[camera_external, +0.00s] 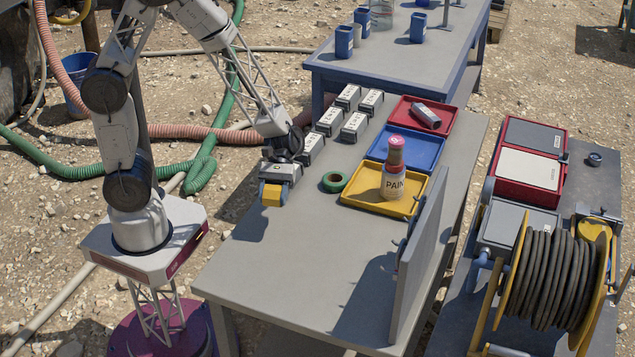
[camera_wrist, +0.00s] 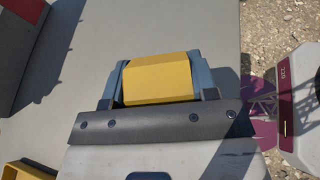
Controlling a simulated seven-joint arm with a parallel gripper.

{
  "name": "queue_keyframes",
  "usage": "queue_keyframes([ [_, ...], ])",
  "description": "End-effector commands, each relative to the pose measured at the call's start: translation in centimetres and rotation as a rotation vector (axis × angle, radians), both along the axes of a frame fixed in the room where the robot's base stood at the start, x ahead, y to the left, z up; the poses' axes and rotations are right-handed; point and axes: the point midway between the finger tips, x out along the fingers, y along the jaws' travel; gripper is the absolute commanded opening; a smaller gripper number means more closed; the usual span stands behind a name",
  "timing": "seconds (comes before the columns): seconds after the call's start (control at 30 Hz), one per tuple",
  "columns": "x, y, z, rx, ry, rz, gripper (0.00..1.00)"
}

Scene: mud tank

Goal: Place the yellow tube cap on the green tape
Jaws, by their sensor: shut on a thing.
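The yellow tube cap (camera_external: 272,194) is held between the fingers of my gripper (camera_external: 277,186), at the left edge of the grey table in the external view. In the wrist view the cap (camera_wrist: 157,78) fills the space between the two blue-grey fingers of my gripper (camera_wrist: 158,82). The cap looks to be above the table surface; its exact height is hard to tell. The roll of green tape (camera_external: 334,181) lies flat on the table, a little to the right of my gripper. Its top looks clear. The tape does not show in the wrist view.
Red (camera_external: 448,128), blue (camera_external: 433,151) and yellow (camera_external: 352,197) trays stand right of the tape; a paint bottle (camera_external: 394,182) is in the yellow one. Several grey-white boxes (camera_external: 331,121) sit behind the tape. A grey upright panel (camera_external: 420,258) stands at front right. The table's front is clear.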

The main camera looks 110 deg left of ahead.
Motion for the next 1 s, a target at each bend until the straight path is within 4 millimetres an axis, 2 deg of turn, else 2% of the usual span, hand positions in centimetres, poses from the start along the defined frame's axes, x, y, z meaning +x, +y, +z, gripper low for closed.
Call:
queue_keyframes([
  [0.47, -1.1, 7.2, -0.6, -0.002, 0.004, 0.224, 0.29],
  [1.0, -3.9, 15.3, -1.4, -0.006, 0.011, 0.482, 0.29],
])
